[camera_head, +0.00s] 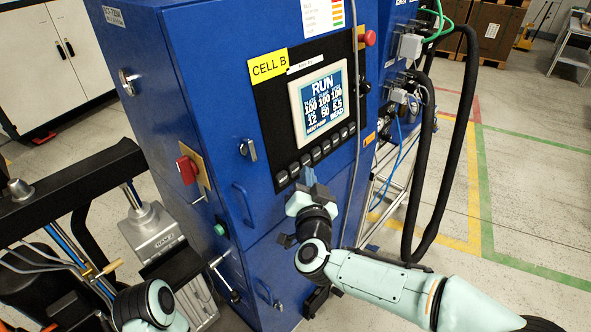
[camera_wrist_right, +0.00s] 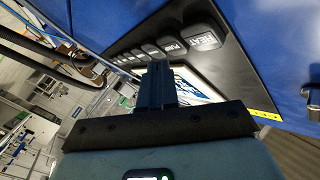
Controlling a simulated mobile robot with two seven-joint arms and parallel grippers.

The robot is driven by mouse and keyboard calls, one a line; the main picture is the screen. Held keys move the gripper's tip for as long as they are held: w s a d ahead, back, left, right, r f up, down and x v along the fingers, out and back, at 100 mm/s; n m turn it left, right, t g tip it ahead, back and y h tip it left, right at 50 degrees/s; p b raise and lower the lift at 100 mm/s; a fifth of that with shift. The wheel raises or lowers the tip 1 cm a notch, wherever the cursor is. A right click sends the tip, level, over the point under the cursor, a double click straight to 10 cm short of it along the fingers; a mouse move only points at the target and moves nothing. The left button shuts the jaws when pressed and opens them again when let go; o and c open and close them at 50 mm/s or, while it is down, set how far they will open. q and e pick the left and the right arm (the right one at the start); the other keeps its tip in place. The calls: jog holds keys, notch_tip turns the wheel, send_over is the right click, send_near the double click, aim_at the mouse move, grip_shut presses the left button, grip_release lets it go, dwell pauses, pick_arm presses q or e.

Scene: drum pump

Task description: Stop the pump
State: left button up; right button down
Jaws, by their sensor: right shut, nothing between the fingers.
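The blue control cabinet has a black panel (camera_head: 268,97) labelled CELL B. Its screen (camera_head: 322,103) reads RUN at the top, with rows of numbers below. A row of dark keys runs under the screen; in the right wrist view the end key (camera_wrist_right: 203,40) reads HEAT, and the key beside it (camera_wrist_right: 172,47) appears to read PUMP. My right gripper (camera_head: 307,178) is shut and empty, just below the left part of the key row. Its fingers (camera_wrist_right: 157,72) partly hide the screen and keys; I cannot tell whether they touch a key. My left gripper is not in view.
A red switch (camera_head: 187,169) is on the cabinet's left face, and a red button (camera_head: 369,38) is at the panel's upper right. Blue handles (camera_head: 243,203) stick out below. Black hoses (camera_head: 456,150) hang at right. A grey metal fixture (camera_head: 150,228) stands at left.

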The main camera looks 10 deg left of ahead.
jog(key=shift+a, duration=0.1)
dwell(0.4)
jog(key=shift+w+a+f, duration=0.1)
jog(key=shift+w+a, duration=0.15)
jog(key=shift+w+a, duration=0.25)
jog(key=shift+a, duration=0.1)
dwell(0.7)
dwell(0.4)
jog(key=shift+s+d, duration=0.35)
jog(key=shift+d, duration=0.15)
jog(key=shift+s+d, duration=0.2)
jog(key=s+d+b, duration=0.1)
jog(key=d, duration=0.1)
jog(key=s+d+r+b, duration=0.1)
jog(key=s+d, duration=0.1)
